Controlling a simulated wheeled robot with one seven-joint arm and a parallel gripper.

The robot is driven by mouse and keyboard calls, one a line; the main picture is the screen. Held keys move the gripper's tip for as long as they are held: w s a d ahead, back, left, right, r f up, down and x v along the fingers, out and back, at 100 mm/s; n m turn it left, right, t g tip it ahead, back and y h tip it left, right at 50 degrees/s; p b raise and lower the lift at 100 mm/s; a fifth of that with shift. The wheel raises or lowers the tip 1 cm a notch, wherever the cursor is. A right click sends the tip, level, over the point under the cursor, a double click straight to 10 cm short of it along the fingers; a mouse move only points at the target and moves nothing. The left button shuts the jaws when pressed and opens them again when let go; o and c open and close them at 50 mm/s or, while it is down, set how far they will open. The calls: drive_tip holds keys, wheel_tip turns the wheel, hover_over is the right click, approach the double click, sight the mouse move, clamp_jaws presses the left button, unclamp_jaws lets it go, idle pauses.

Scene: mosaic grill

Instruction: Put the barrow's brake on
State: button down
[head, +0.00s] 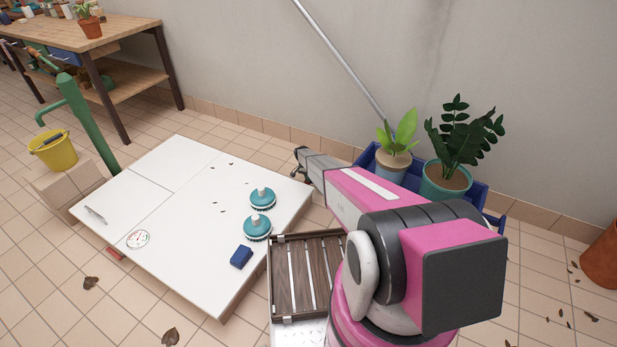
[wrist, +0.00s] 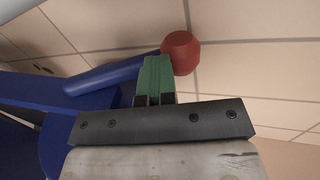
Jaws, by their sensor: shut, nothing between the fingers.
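The blue barrow (head: 474,188) stands by the wall in the head view, with potted plants in it. My arm covers much of its near side. In the wrist view a blue lever (wrist: 105,75) ends in a red knob (wrist: 181,53), and blue barrow parts (wrist: 40,93) lie to its left. The knob and lever are hidden in the head view. My gripper (wrist: 155,72) is shut and empty, its green fingertips overlapping the lever beside the knob in the wrist view. I cannot tell whether they touch it.
A white low platform (head: 170,215) holds two teal brushes (head: 262,199) and a blue block (head: 241,257). A slatted wooden tray (head: 309,277) lies beside my arm. A terracotta pot (head: 603,262) stands at the right edge.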

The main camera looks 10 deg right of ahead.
drive_tip(key=shift+f, duration=0.3)
idle(0.4)
